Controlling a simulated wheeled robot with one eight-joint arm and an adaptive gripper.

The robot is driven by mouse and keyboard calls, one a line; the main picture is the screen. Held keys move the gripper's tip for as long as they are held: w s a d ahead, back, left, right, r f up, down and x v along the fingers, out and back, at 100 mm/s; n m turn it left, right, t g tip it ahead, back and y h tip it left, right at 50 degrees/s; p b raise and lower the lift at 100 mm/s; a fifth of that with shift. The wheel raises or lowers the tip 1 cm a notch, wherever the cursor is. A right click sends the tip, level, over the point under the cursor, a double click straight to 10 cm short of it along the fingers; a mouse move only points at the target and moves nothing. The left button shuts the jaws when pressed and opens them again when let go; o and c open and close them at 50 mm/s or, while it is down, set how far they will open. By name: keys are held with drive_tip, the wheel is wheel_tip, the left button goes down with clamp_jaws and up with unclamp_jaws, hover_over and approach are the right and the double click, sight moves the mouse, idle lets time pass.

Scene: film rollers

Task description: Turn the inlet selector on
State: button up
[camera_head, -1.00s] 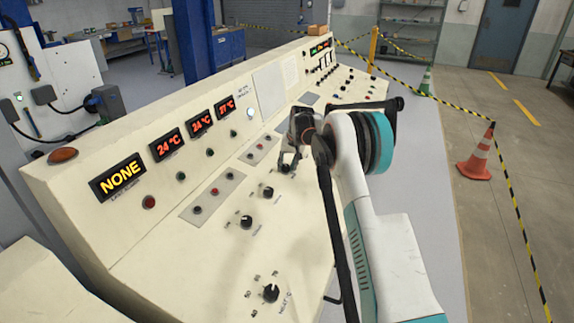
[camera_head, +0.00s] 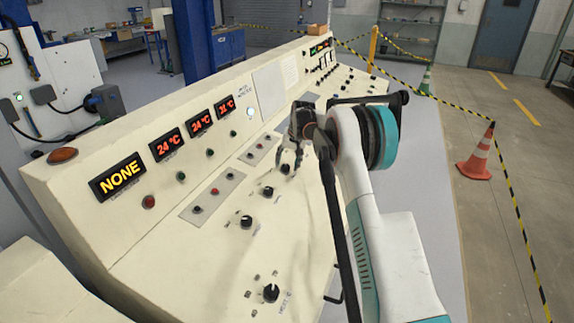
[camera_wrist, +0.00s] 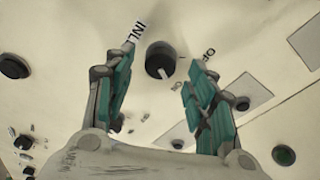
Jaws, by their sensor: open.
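The inlet selector is a round black knob (camera_wrist: 160,60) with a white pointer mark, beside a label of which "INL" shows. Its pointer faces down and slightly right in the wrist view, toward a small label (camera_wrist: 176,87) too blurred to read surely. A second small label (camera_wrist: 208,54) lies to its right. My gripper (camera_wrist: 159,64) is open, its teal-padded fingers on either side of the knob in this view. Whether they touch it I cannot tell. In the head view my gripper (camera_head: 289,163) is low over the sloped panel and hides most of the selector.
The cream console (camera_head: 140,225) carries other knobs (camera_head: 246,222), buttons, a yellow "NONE" display (camera_head: 118,178) and red temperature displays (camera_head: 168,145). A green button (camera_wrist: 284,155) shows at the lower right of the wrist view. An orange cone (camera_head: 475,160) and striped tape stand away to the right.

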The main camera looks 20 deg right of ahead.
drive_tip(key=v, duration=1)
drive_tip(key=s+a+r+n+t, duration=0.1)
drive_tip(key=s+a+r, duration=0.6)
drive_tip(key=s, duration=0.4)
drive_tip(key=s+a+r+n+t, duration=0.1)
drive_tip(key=s+a+r+n, duration=0.1)
drive_tip(key=s+a+r, duration=0.65)
drive_tip(key=s+a+f, duration=0.1)
drive_tip(key=s+f, duration=0.1)
drive_tip(key=s, duration=0.8)
drive_tip(key=s+a+f+n+t, duration=0.1)
drive_tip(key=s+f, duration=0.2)
drive_tip(key=s, duration=0.7)
drive_tip(key=s+a+f+n+h, duration=0.1)
drive_tip(key=s+a+f, duration=0.1)
drive_tip(key=s, duration=0.8)
drive_tip(key=shift+f+t, duration=0.3)
drive_tip(key=shift+f, duration=0.1)
drive_tip(key=shift+s, duration=0.1)
